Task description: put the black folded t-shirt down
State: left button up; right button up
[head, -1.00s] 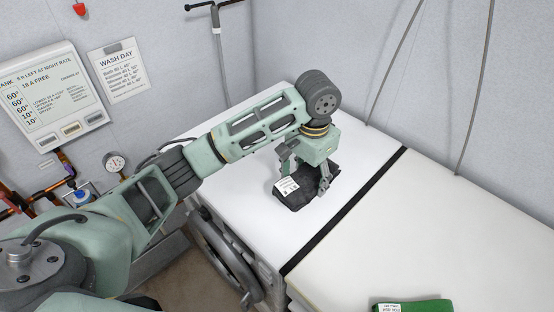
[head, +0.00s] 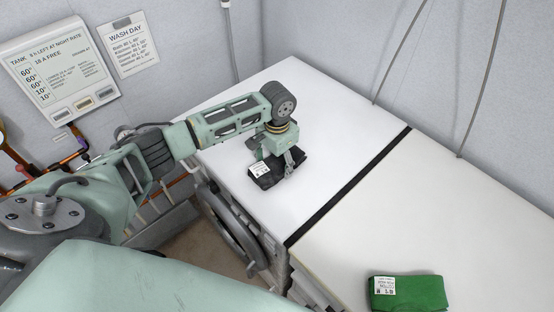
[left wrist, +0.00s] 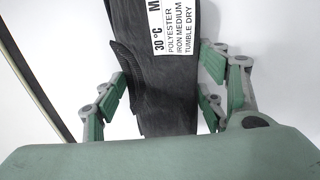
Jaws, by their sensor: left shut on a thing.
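The black folded t-shirt (head: 268,181), with a white care label, is between the fingers of my left gripper (head: 276,162) over the white top left of the black strip. My left gripper points down and is shut on it. The left wrist view shows the black t-shirt (left wrist: 160,100) between the green finger pads, its label reading 30 °C, M, polyester. I cannot tell whether the shirt touches the white top. My right gripper is not in view.
A green folded cloth (head: 420,292) with a white label lies on the white top right of the black strip (head: 350,187). Much of the white top around the shirt is clear. A round grey door (head: 232,232) is on the front below. Walls close the back.

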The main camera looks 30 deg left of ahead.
aim_at(277, 160)
pick_arm(q)
jog(key=o, duration=0.8)
jog(key=shift+f, duration=0.15)
jog(key=o, duration=0.4)
jog(key=shift+o, duration=0.3)
notch_tip(277, 160, up, 11)
jog(key=shift+f+b, duration=0.1)
jog(key=shift+b, duration=0.9)
jog(key=shift+r, duration=0.8)
